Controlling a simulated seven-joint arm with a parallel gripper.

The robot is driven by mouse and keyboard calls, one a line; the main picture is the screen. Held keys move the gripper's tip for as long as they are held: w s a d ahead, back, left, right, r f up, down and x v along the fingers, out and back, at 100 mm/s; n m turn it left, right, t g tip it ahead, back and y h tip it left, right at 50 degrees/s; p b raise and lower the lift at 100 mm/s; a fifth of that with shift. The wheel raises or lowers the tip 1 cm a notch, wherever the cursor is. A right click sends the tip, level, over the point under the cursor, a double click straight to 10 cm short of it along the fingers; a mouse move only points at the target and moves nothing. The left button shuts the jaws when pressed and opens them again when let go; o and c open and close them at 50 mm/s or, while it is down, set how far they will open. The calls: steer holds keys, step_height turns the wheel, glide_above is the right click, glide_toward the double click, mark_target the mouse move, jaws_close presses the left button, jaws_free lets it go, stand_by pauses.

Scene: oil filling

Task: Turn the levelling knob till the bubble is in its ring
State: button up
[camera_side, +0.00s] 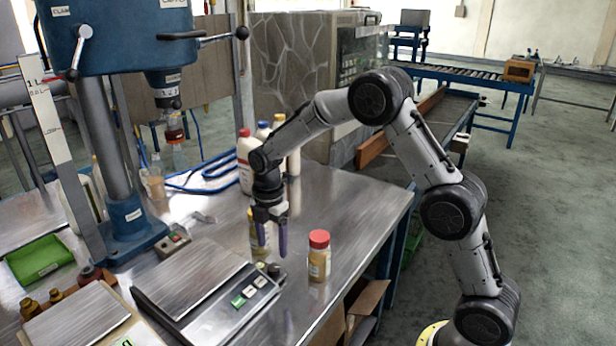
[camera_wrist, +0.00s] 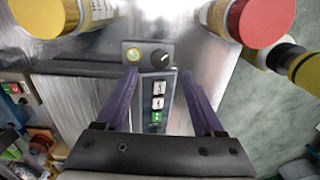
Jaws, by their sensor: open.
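The levelling knob (camera_wrist: 159,58) is a round black knob with a pale mark, on a grey block at the end of the scale (camera_side: 190,283). The bubble level (camera_wrist: 133,54) is a small yellow-green disc just left of the knob; the bubble's place against its ring is too small to tell. In the side view the knob (camera_side: 273,269) is small and dark by the scale's far corner. My gripper (camera_side: 273,250) points down above that corner, open and empty. In the wrist view the gripper (camera_wrist: 160,73) has its purple fingers spread, with the knob between their lines, apart from both.
A red-capped jar (camera_side: 319,262) stands close right of my gripper. Another small bottle (camera_side: 253,238) stands just behind the fingers. White bottles (camera_side: 245,165) stand farther back. The button panel (camera_side: 250,293) lies in front. The bench to the right is clear.

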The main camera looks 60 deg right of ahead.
step_height(320, 180, up, 12)
steer(key=t, duration=0.1)
steer(key=s+a+r+m+t, duration=0.1)
steer(key=s+r+m+t, duration=0.1)
steer(key=s+r, duration=0.8)
steer(key=shift+s+a+m+t, duration=0.3)
steer(key=shift+s+a+t, duration=0.1)
steer(key=shift+s, duration=0.4)
steer(key=g+h, duration=0.2)
steer(key=h, duration=0.1)
glide_above(273, 268)
steer(key=s, duration=0.4)
step_height(273, 268, down, 6)
steer(key=w+a+f+n+g+h, duration=0.1)
steer(key=w+a+f, duration=0.15)
steer(key=f, duration=0.25)
steer(key=w+a+f+n+g+h, duration=0.1)
steer(key=a+f+n, duration=0.15)
steer(key=f, duration=0.35)
steer(key=shift+m+y, duration=0.3)
steer(key=shift+m, duration=0.15)
steer(key=x, duration=1.2)
steer(key=shift+w+f, duration=0.3)
steer(key=shift+f, duration=0.15)
